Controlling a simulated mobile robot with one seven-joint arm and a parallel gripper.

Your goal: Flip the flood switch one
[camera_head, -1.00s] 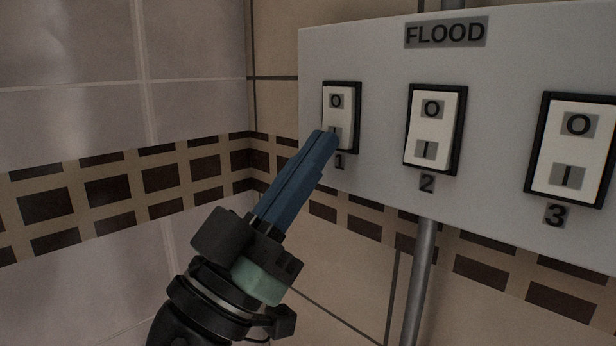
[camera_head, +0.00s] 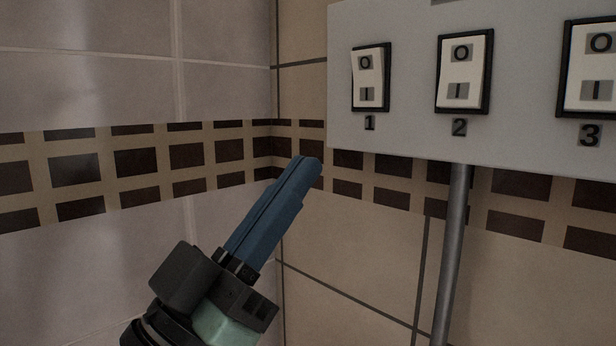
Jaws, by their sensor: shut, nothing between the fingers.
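Flood switch one (camera_head: 367,78) is a white rocker in a black frame at the left of the grey panel. It is marked O above and I below, with a 1 under it. Its rocker looks tilted, with the top end standing out from the frame at the left side. My gripper (camera_head: 309,163) has blue fingers pressed together, with nothing between them. The fingertips are below and to the left of switch one, apart from it, in front of the tiled wall. Nothing hides the switch.
Switch 2 (camera_head: 464,72) and switch 3 (camera_head: 594,68) sit to the right on the same panel (camera_head: 400,146). A grey vertical pipe (camera_head: 452,250) runs down below the panel. A tiled wall corner is behind my gripper. The space left of the panel is free.

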